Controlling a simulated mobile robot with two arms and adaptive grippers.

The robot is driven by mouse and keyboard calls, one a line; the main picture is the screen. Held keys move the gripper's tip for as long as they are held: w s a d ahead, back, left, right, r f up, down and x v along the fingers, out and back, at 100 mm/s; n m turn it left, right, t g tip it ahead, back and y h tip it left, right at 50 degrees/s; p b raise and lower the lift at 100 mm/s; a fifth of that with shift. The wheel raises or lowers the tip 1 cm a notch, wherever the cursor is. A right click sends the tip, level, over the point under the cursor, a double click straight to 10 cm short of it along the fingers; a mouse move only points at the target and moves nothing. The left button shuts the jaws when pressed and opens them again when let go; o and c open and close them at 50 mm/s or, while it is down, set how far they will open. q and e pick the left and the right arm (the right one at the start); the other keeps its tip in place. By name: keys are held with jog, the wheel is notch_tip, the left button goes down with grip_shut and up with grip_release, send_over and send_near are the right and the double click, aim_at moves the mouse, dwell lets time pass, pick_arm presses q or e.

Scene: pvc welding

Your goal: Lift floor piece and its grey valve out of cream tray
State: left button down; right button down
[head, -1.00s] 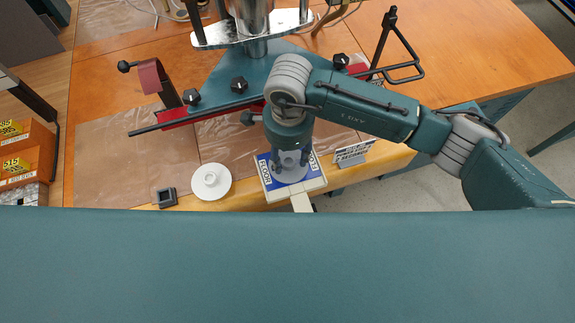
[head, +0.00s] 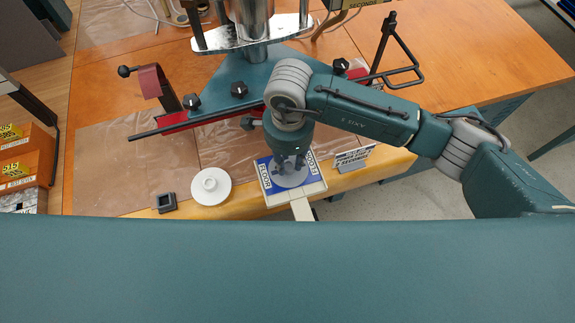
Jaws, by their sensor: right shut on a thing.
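The cream tray (head: 313,188) lies at the front edge of the bench, with blue panels marked FLOOR on its top. The floor piece (head: 290,179) shows as a round grey disc over the middle of the tray. My right gripper (head: 290,164) reaches down from above and is shut on the grey valve at the middle of the disc. The fingers and wrist hide most of the valve. I cannot tell any gap between the disc and the tray. My left gripper is not in view.
A white round piece (head: 211,186) and a small dark square frame (head: 166,202) lie left of the tray. A teal machine base (head: 235,88) with a red bar and black knobs stands behind. Bare bench shows at the right.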

jog(key=shift+r, duration=0.6)
jog(key=shift+r+p, duration=0.55)
jog(key=shift+r, duration=0.45)
